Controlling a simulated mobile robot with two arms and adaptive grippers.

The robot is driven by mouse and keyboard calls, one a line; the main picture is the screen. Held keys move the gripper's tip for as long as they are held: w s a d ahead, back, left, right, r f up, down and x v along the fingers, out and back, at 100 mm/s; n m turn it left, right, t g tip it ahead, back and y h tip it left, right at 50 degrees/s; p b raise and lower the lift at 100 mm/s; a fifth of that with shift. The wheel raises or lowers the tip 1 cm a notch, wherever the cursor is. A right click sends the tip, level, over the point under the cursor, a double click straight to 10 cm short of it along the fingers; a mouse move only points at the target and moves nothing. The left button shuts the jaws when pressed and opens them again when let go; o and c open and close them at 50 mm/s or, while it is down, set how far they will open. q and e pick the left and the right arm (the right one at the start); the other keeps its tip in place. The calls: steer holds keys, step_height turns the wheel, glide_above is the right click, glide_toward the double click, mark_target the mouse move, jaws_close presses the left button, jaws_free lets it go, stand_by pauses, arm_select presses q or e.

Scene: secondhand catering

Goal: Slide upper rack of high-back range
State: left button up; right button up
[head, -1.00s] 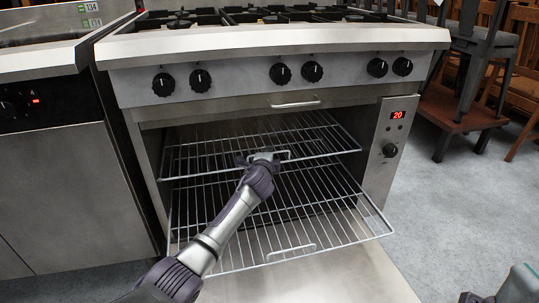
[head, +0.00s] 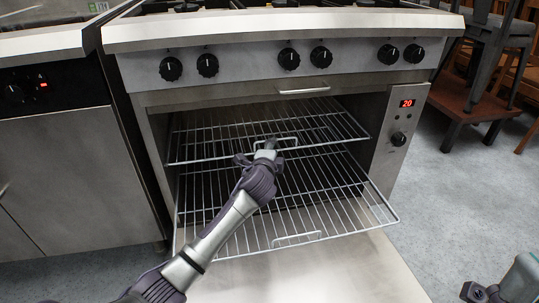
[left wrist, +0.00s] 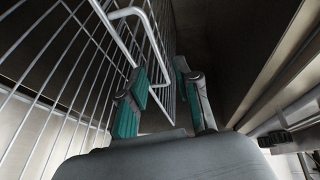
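The upper rack (head: 215,143) of the range is a wire shelf inside the open oven. Its front edge carries a small wire handle (head: 288,141). My left gripper (head: 270,145) is at this handle in the head view, its fingers largely hidden there by the wrist.
A lower rack (head: 340,222) juts out below the upper one, with its own handle (head: 297,239). The oven door (head: 330,275) lies lowered in front. A control panel (head: 400,130) stands right of the opening. A steel cabinet (head: 80,180) is on the left. Bare floor (head: 450,190) lies right.

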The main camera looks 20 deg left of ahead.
arm_select(q)
steer(key=shift+v, duration=2.25)
steer(key=shift+w, duration=0.1)
